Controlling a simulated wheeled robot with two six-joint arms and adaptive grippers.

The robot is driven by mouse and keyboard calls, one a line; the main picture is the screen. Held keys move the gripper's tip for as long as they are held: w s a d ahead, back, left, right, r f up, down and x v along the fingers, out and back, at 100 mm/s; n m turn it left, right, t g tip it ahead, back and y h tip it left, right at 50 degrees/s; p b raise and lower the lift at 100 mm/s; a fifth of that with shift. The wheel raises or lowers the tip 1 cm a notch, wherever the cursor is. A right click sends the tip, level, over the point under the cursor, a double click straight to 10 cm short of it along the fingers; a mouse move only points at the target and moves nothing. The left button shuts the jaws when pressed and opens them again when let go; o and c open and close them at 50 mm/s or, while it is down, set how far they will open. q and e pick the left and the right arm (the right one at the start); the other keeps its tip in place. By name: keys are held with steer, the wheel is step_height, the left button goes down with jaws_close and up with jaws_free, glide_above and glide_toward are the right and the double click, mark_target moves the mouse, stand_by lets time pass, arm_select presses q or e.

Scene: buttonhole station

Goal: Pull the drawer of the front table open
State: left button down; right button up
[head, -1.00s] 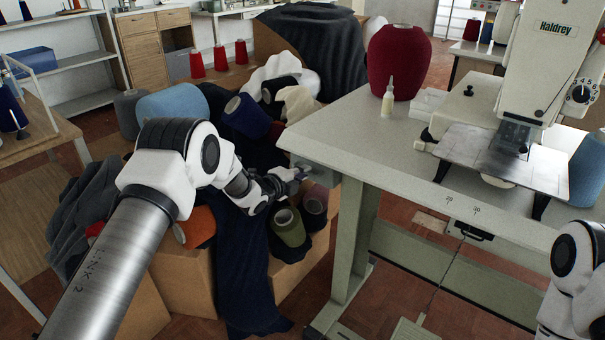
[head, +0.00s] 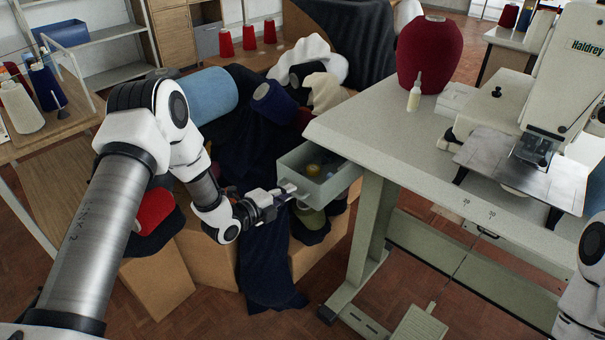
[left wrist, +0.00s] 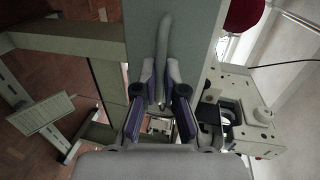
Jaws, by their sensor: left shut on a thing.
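The front table (head: 400,125) is a pale grey-green sewing table with a buttonhole machine (head: 565,85) on its right part. Its small grey-green drawer (head: 325,187) sticks out from under the left end of the tabletop. The drawer is open, and small items, one of them yellowish, lie inside. My left gripper (head: 288,188) is at the drawer's outer front face. In the left wrist view my left gripper (left wrist: 160,95) has its two fingers closed on the drawer handle (left wrist: 163,50), a pale bar. My right gripper is out of view; only part of my right arm shows.
Boxes heaped with dark cloth and yarn cones (head: 270,100) stand left of the table, close under the drawer. A dark red cone (head: 428,55) and a small bottle (head: 414,96) stand on the tabletop. A foot pedal (head: 419,325) lies on the floor.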

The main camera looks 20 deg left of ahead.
arm_select(q)
steer(key=shift+f+p+v, duration=0.2)
steer(key=shift+p+v, duration=0.1)
steer(key=shift+v, duration=0.65)
steer(key=shift+f+p+v, duration=0.2)
steer(key=shift+p+v, duration=0.1)
steer(key=shift+v, duration=0.6)
steer(key=shift+s, duration=0.1)
steer(key=c, duration=1.2)
jaws_free()
steer(key=shift+c, duration=0.2)
steer(key=v, duration=1.2)
